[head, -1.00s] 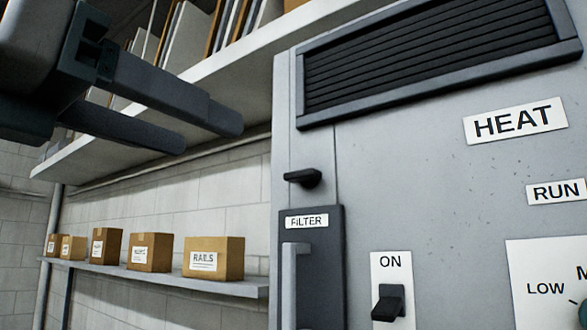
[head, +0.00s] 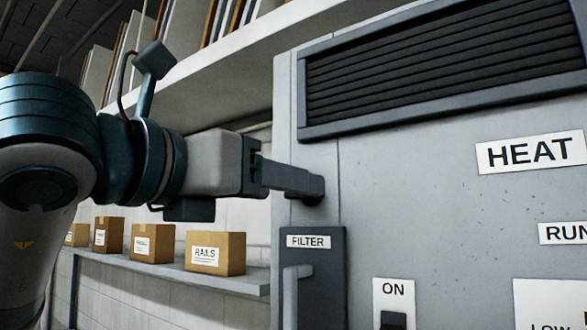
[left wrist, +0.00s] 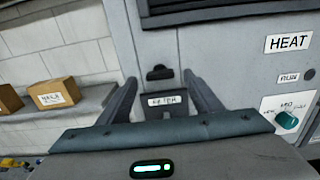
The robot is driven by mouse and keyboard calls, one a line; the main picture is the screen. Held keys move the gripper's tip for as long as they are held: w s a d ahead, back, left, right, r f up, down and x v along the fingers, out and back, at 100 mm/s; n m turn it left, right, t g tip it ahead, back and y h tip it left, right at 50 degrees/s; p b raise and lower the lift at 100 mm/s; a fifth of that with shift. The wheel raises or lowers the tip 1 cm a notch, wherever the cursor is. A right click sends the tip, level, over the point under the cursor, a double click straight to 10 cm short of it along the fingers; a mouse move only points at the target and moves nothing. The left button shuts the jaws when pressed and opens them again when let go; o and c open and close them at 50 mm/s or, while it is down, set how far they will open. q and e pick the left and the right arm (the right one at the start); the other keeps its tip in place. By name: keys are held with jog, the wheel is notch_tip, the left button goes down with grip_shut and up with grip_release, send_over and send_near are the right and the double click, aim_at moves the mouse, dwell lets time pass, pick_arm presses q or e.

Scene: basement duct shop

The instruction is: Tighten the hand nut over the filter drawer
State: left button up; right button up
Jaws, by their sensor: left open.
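The hand nut (left wrist: 160,73) is a small black wing-shaped knob, roughly level in the left wrist view, on the grey cabinet front just above the filter drawer. The dark filter drawer (head: 328,272) has a white FILTER label and a grey upright handle. It also shows in the left wrist view (left wrist: 148,93). My left gripper (head: 312,186) is open, its fingers pointing at the cabinet above the drawer. In the head view the fingertips cover most or all of the nut. In the left wrist view the nut appears between the fingertips; contact cannot be told. My right gripper is not in view.
The grey cabinet (head: 420,190) carries a louvred vent (head: 440,65), a HEAT label and an ON switch (head: 393,320). A teal knob (left wrist: 287,120) is at lower right. Left of the cabinet, a shelf (head: 240,283) holds several cardboard boxes; a higher shelf runs above the arm.

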pick_arm(q)
jog(key=shift+p+x, duration=0.75)
jog(key=shift+x, duration=1.15)
jog(key=c, duration=1.1)
jog(key=shift+o, duration=0.2)
jog(key=shift+f, duration=0.1)
